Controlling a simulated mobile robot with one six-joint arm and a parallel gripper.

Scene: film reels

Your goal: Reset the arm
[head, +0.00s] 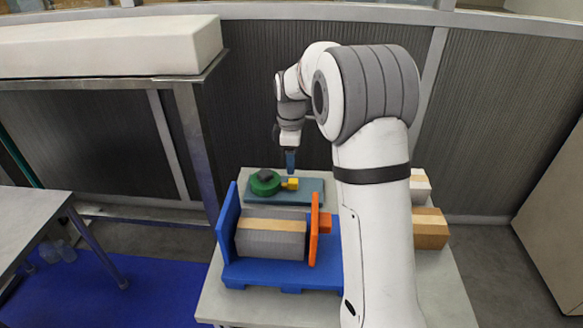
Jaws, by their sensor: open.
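My gripper (290,161) points down at the end of my white and grey arm, above the far part of the table (222,308). It is open, and I see nothing held in it. Just below it, on a teal mat (312,189), lies a green reel (264,183) with a dark piece (265,174) on top. A small yellow block (291,184) sits at the reel's right side, close under the gripper. Whether the fingertips touch it I cannot tell.
In front stands a blue holder (229,228) with a grey and tan box (271,239) and an orange plate (314,230). Right of my arm are a brown box (430,229) and a white box (420,187). A metal table (30,222) stands at left.

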